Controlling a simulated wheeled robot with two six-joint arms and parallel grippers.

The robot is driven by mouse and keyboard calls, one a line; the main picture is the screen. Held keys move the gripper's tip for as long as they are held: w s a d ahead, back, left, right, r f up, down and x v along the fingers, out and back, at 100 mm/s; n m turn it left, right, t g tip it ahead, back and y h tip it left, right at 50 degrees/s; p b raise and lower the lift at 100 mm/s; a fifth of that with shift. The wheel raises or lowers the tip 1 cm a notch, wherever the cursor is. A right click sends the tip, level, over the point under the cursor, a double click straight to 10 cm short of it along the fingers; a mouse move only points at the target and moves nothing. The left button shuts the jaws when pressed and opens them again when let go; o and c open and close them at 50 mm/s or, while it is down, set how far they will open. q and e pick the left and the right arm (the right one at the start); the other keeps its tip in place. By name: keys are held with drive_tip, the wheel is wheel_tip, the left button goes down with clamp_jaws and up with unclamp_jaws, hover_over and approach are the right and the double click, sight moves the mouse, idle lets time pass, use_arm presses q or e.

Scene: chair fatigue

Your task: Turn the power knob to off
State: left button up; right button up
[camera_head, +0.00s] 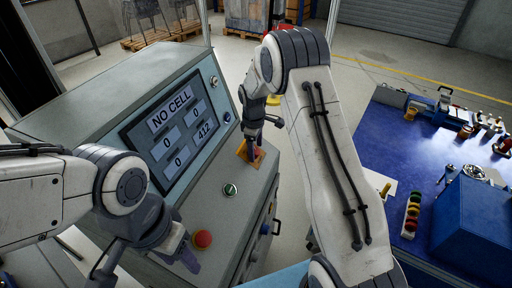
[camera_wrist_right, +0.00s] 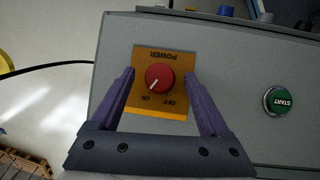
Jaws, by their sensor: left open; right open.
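The power knob (camera_wrist_right: 159,77) is a round red knob on an orange plate (camera_wrist_right: 159,108) in the right wrist view. My right gripper (camera_wrist_right: 160,72) is open, with one purple finger on each side of the knob and a visible gap on both sides. In the head view this gripper (camera_head: 252,146) is over the orange plate and hides the knob. My left gripper (camera_head: 147,270) is open at the lower left, near the console front.
The grey console (camera_head: 215,190) carries a screen (camera_head: 175,125) reading NO CELL, a green START button (camera_head: 230,190) and a red button (camera_head: 202,239). START also shows in the wrist view (camera_wrist_right: 278,100). A blue workbench (camera_head: 400,140) with tools stands at right.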

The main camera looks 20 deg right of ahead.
drive_tip(key=shift+f, duration=0.2)
clamp_jaws()
drive_tip(key=shift+n+t+h+b, duration=0.3)
drive_tip(key=shift+n+t+b, duration=0.4)
drive_tip(key=shift+n+b, duration=0.45)
drive_tip(key=n+t+b, duration=0.1)
drive_tip(key=n+b, duration=0.1)
drive_tip(key=b, duration=0.1)
drive_tip(key=n+t+b, duration=0.1)
drive_tip(key=n+b, duration=0.1)
drive_tip(key=n+t+b, duration=0.1)
drive_tip(key=n+b, duration=0.1)
drive_tip(key=b, duration=0.1)
drive_tip(key=shift+s+f+t+b, duration=0.25)
drive_tip(key=shift+t+b, duration=0.1)
drive_tip(key=shift+t, duration=0.05)
drive_tip(key=shift+r+n+t+b, duration=0.25)
drive_tip(key=shift+n+t+b, duration=0.45)
drive_tip(key=shift+n+b, duration=0.6)
